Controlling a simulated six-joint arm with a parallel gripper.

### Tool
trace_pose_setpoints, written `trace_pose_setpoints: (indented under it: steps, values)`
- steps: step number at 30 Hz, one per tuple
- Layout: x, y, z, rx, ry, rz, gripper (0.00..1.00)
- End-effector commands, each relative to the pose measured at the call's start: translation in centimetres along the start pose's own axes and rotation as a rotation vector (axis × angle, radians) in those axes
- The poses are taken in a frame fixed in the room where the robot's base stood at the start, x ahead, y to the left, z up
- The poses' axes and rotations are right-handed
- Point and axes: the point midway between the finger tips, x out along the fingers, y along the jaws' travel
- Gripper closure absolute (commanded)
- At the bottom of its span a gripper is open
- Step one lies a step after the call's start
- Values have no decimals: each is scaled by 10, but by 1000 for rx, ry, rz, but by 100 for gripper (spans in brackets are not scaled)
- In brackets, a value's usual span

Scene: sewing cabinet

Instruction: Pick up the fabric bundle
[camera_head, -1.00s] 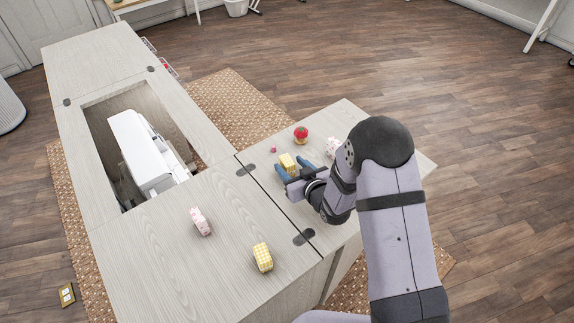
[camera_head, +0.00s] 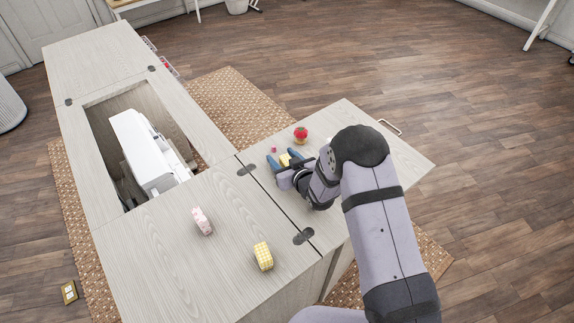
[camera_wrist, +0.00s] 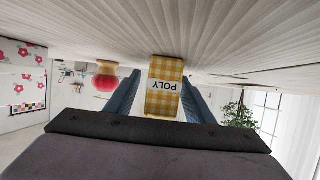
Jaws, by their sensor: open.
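A yellow-and-white checked fabric bundle (camera_head: 285,160) stands on the right-hand leaf of the cabinet. My gripper (camera_head: 282,157) is open, with one blue finger on each side of this bundle. In the wrist view the gripper (camera_wrist: 160,78) shows a small gap on the left of the bundle; contact on the right is hard to tell. A second yellow checked bundle (camera_head: 263,256) and a pink patterned bundle (camera_head: 202,221) lie on the near cabinet top.
A red tomato-like pincushion (camera_head: 301,134) and a small pink item (camera_head: 273,150) stand near my fingers. A white bundle with pink flowers (camera_wrist: 22,75) is close by at left in the wrist view. A white sewing machine (camera_head: 145,150) sits in the cabinet opening.

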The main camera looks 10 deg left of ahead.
Motion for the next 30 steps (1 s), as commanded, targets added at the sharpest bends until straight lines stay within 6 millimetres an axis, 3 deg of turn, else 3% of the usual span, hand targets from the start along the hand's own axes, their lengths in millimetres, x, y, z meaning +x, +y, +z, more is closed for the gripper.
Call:
trace_pose_setpoints:
  steps: [3, 4, 9, 22, 30]
  values:
    - [0, 0, 0, 0, 0, 0, 52]
    - [0, 0, 0, 0, 0, 0, 56]
    - [0, 0, 0, 0, 0, 0, 95]
    - [-1, 0, -3, 0, 1, 0, 95]
    - [-9, 0, -22, -1, 3, 0, 95]
